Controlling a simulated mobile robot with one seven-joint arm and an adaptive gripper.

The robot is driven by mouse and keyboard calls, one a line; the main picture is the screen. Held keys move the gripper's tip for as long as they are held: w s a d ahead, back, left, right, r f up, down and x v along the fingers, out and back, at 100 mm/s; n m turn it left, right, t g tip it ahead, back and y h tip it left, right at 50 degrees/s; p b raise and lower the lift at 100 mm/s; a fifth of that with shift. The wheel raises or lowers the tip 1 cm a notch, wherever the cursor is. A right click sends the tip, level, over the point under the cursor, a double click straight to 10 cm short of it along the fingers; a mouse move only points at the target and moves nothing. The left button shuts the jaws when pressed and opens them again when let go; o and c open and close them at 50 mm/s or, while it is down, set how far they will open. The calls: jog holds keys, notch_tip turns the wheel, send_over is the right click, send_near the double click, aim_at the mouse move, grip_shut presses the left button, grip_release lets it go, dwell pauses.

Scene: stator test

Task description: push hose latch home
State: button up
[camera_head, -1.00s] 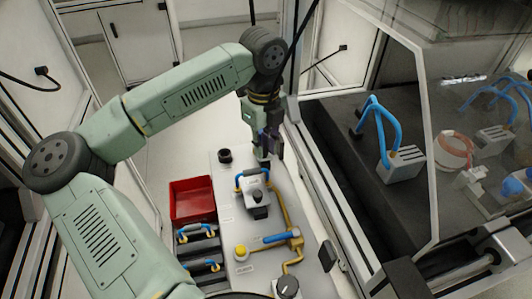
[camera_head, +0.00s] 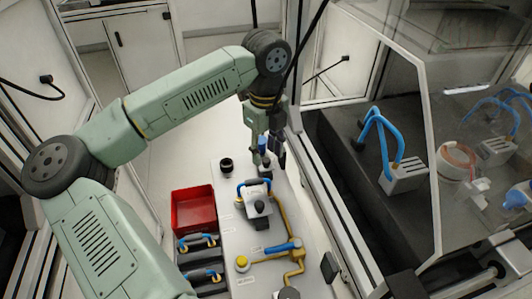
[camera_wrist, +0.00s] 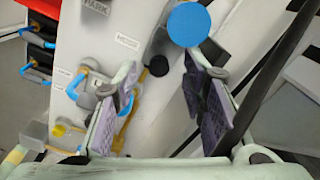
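My gripper (camera_head: 270,160) points down over the far end of the white workbench panel. Its two fingers stand apart in the wrist view (camera_wrist: 160,85), with nothing held between them. A round blue cap (camera_wrist: 189,24) shows beyond the right finger; in the head view a blue part (camera_head: 263,143) shows at the fingers. Contact cannot be told. A grey block with a blue hose loop (camera_head: 257,186) stands on the panel, nearer the head camera than my gripper. It also shows in the wrist view (camera_wrist: 85,88), left of the fingers. Which part is the latch cannot be told.
A red bin (camera_head: 193,210) and racks with blue hoses (camera_head: 197,242) lie left of the panel. A yellow pipe with a blue lever (camera_head: 284,246) and a yellow button (camera_head: 242,263) are on the near part. A clear guard stands right.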

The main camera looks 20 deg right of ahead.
aim_at(266, 159)
notch_tip(266, 159, up, 10)
jog(key=shift+r, duration=0.25)
